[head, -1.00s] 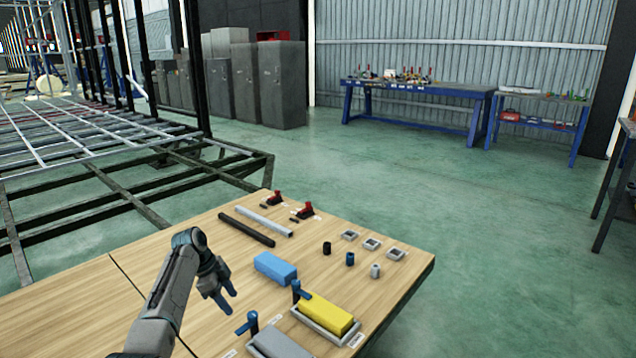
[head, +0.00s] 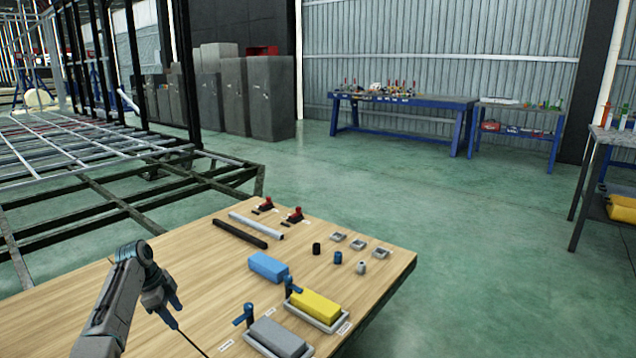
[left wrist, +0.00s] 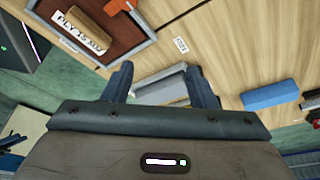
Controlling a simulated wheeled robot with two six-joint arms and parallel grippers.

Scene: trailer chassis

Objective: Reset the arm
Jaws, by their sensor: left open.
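My left arm comes in from the lower left over the wooden table (head: 180,262). Its gripper (head: 176,304) is open and points down, left of the blue block (head: 268,266) and clear of it. In the left wrist view the two fingers stand apart (left wrist: 161,82), with a pale grey piece visible beyond them and nothing clearly held. The blue block also shows at the right there (left wrist: 270,95). My right arm and gripper are not in view.
A yellow block (head: 316,304) and a grey block (head: 277,336) sit in trays near blue handled pieces (head: 245,314). Dark (head: 240,233) and silver bars (head: 256,226) lie behind. A steel frame (head: 120,195) stands beyond the table. Open floor (head: 400,185) lies to the right.

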